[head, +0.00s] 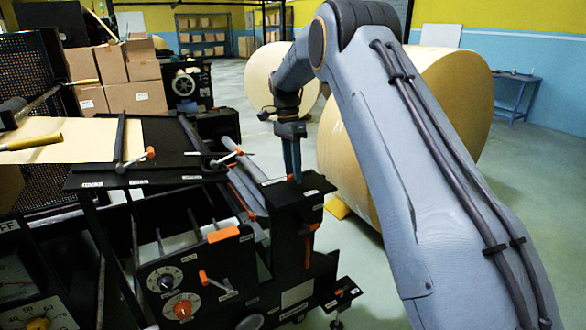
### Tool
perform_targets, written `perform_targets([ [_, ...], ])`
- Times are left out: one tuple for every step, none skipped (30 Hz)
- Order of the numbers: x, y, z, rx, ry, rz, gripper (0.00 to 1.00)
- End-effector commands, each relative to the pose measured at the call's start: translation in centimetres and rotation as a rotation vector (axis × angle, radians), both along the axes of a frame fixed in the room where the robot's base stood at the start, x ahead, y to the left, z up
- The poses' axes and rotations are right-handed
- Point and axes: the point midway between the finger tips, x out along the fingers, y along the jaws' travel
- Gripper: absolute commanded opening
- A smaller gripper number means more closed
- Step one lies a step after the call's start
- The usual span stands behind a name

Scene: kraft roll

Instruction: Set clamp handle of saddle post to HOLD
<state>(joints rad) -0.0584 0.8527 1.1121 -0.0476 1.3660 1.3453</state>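A black post (292,208) with small white labels stands right of centre on the black machine. I take it as the saddle post, but its labels are too small to read. An orange handle (308,246) hangs down on its right side. I cannot tell its set position or which label reads HOLD. My gripper (294,172) points down at the top of this post, above and left of the orange handle. It looks apart from the handle. Its fingers show edge-on as one narrow blue-grey shape, so their opening is unclear, and nothing is visibly held.
Orange-tipped levers (150,153) sit on the black top plate, and another lever (203,278) and dials (166,279) are on the front panel. Large kraft rolls (450,95) stand behind my arm. Cartons (130,75) are stacked at back left.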

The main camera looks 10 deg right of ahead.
Motion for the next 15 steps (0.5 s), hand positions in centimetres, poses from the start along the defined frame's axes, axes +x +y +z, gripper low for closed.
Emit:
perform_targets([
  [0.0,0.0,0.0,0.0,0.001,0.0,0.33],
  [0.0,0.0,0.0,0.0,0.001,0.001,0.33],
  [0.0,0.0,0.0,0.0,0.001,0.001,0.33],
  [0.0,0.0,0.1,0.0,0.0,0.001,0.33],
  [0.1,0.0,0.2,0.0,0.0,0.001,0.33],
  [0.2,0.1,0.4,0.0,-0.001,0.001,0.33],
  [0.2,0.1,0.7,0.001,-0.002,0.001,0.33],
  [0.3,0.1,1.0,0.0,-0.001,0.001,0.33],
  [0.4,0.1,1.6,0.001,-0.002,0.001,0.33],
  [0.5,0.1,2.1,0.0,-0.003,0.001,0.33],
  [0.6,0.2,2.6,0.0,-0.003,0.0,0.33],
  [0.8,0.2,3.2,0.0,-0.004,0.0,0.33],
  [0.9,0.2,3.7,0.0,-0.003,0.0,0.33],
  [1.0,0.2,4.2,0.0,-0.004,0.0,0.33],
  [1.1,0.3,4.8,0.0,-0.003,0.0,0.33],
])
